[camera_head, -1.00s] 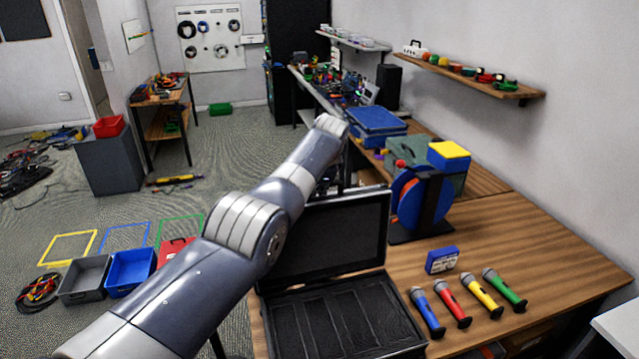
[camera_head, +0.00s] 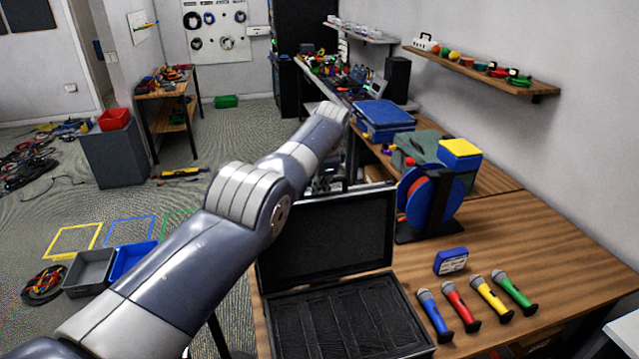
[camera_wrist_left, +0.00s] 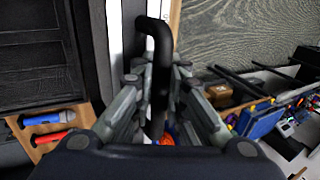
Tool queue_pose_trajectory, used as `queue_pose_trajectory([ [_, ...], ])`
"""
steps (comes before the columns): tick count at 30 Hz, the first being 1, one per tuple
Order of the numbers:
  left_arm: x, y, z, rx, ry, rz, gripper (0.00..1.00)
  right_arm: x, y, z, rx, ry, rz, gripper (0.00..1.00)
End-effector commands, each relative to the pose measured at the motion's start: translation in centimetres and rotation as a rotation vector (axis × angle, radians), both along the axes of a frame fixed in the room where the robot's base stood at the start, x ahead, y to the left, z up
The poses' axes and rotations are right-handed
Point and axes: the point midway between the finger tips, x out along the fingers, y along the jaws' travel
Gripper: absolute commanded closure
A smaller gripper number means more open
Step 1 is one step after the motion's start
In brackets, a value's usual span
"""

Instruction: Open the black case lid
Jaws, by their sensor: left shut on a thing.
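The black case (camera_head: 345,318) sits on the wooden table, its slotted interior uncovered. Its lid (camera_head: 335,235) stands raised, roughly upright, at the back edge of the case. My left arm reaches across the left side of the lid, and its gripper is mostly hidden behind the lid in the head view. In the left wrist view my left gripper (camera_wrist_left: 157,80) is shut on a black bent handle (camera_wrist_left: 160,35). The case interior (camera_wrist_left: 35,55) shows at the left of that view. My right gripper is not in view.
Blue, red, yellow and green microphones (camera_head: 460,305) lie right of the case, with a small blue box (camera_head: 451,261) behind them. A blue cable reel (camera_head: 432,195) stands just right of the lid. Grey and blue bins (camera_head: 90,272) are on the floor at left.

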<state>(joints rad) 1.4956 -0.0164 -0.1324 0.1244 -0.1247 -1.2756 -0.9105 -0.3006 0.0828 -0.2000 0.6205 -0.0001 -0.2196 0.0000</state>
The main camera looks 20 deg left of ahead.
Motion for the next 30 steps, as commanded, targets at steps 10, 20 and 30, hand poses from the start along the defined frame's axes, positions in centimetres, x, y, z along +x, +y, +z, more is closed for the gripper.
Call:
queue_pose_trajectory([
  [10,0.2,0.0,0.5,0.000,-0.009,0.001,0.67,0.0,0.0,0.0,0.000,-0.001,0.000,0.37],
  [20,0.1,-0.1,0.5,0.001,-0.006,0.001,0.67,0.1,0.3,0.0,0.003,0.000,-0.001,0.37],
  [30,-0.5,-0.4,2.0,0.001,-0.006,0.001,0.67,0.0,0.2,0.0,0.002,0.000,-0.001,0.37],
])
